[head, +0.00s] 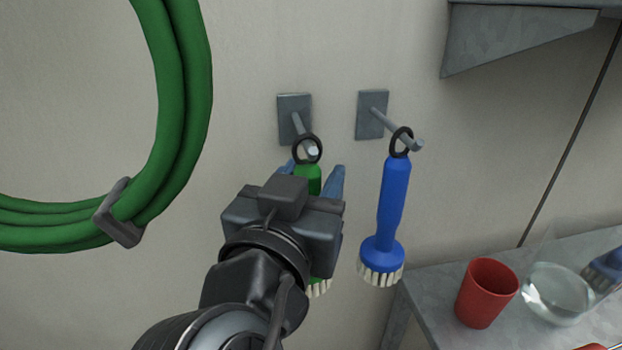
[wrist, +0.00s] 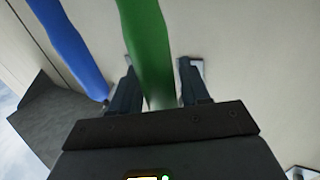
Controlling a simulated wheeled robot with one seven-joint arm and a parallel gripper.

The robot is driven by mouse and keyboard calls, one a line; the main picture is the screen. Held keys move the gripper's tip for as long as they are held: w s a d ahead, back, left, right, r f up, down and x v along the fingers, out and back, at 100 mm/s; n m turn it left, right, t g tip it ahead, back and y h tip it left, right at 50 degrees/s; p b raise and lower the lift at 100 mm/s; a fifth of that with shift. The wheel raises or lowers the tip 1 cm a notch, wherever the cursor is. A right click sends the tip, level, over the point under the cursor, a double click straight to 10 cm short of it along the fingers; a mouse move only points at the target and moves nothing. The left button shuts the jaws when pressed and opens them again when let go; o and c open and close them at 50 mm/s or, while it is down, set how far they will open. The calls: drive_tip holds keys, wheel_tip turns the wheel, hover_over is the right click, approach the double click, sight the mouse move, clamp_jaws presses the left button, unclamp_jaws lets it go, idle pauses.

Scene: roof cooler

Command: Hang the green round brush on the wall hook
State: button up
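The green round brush (head: 308,181) is upright at the left wall hook (head: 298,124), partly hidden by my gripper. Its black ring (head: 296,146) is at the peg's front end, and the peg's tip shows inside the ring. Its pale bristles (head: 319,289) show below my wrist. My gripper (head: 314,176) has a blue-grey finger on each side of the green handle and looks shut on it. In the wrist view, the handle (wrist: 147,45) runs between the two dark fingers, close to both; their contact faces are hidden.
A blue brush (head: 392,200) hangs on the right hook (head: 372,113), close beside my gripper. A green hose coil (head: 185,90) is at left and a grey bracket (head: 515,35) at upper right. A red cup (head: 486,292) and a clear bowl (head: 553,296) stand on the counter (head: 425,290).

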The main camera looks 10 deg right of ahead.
drive_tip(key=o, duration=0.3)
